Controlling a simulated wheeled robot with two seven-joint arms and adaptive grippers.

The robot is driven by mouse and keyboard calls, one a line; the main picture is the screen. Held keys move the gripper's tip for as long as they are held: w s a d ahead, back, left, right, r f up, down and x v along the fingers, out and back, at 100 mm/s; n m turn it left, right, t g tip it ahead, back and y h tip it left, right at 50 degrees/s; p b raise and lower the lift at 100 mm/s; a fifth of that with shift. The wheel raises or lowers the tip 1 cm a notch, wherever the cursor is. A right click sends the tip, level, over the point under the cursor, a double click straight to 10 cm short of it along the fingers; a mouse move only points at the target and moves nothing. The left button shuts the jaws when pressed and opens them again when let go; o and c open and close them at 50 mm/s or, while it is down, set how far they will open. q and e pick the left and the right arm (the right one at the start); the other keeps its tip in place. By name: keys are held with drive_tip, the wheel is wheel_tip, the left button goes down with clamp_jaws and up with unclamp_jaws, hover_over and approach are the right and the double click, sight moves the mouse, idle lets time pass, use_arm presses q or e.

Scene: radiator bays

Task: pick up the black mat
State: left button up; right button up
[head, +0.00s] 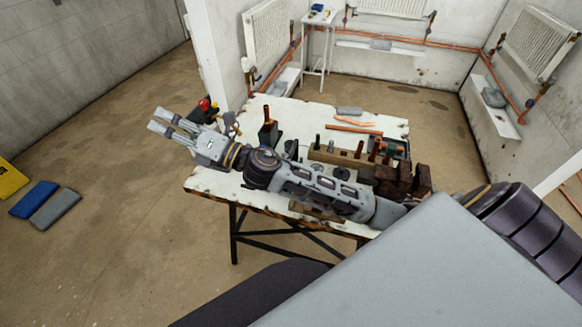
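I cannot make out a clearly black mat in the head view. A yellow mat (10,180), a blue mat (34,198) and a dark grey mat (56,208) lie flat on the floor at the left, side by side. My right gripper (158,120) reaches across the workbench and points left past its edge. My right arm hides part of the bench top. My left gripper is not in view.
The worn white workbench (222,187) carries a wooden block with pegs (340,156), brown blocks (402,180) and tools. Radiators (268,32) and orange pipes line the walls. A small white stand (318,45) is at the back. The floor left of the bench is mostly clear.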

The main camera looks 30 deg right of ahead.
drive_tip(key=s+a+f+n+g+y, duration=0.1)
drive_tip(key=s+a+n+g+y, duration=0.25)
drive_tip(key=n+g, duration=0.55)
drive_tip(key=n+g+h, duration=0.7)
drive_tip(key=n+h, duration=1.1)
drive_tip(key=n, duration=0.2)
hover_over(293, 153)
drive_tip(key=shift+y, duration=0.25)
drive_tip(key=f, duration=1.5)
drive_tip(key=shift+a+f, duration=0.2)
drive_tip(key=shift+a, duration=0.15)
drive_tip(key=shift+d+r+g, duration=0.1)
drive_tip(key=shift+d+g, duration=0.2)
drive_tip(key=shift+d, duration=0.15)
drive_tip(key=shift+f+p, duration=0.55)
drive_tip(key=shift+f, duration=3.8)
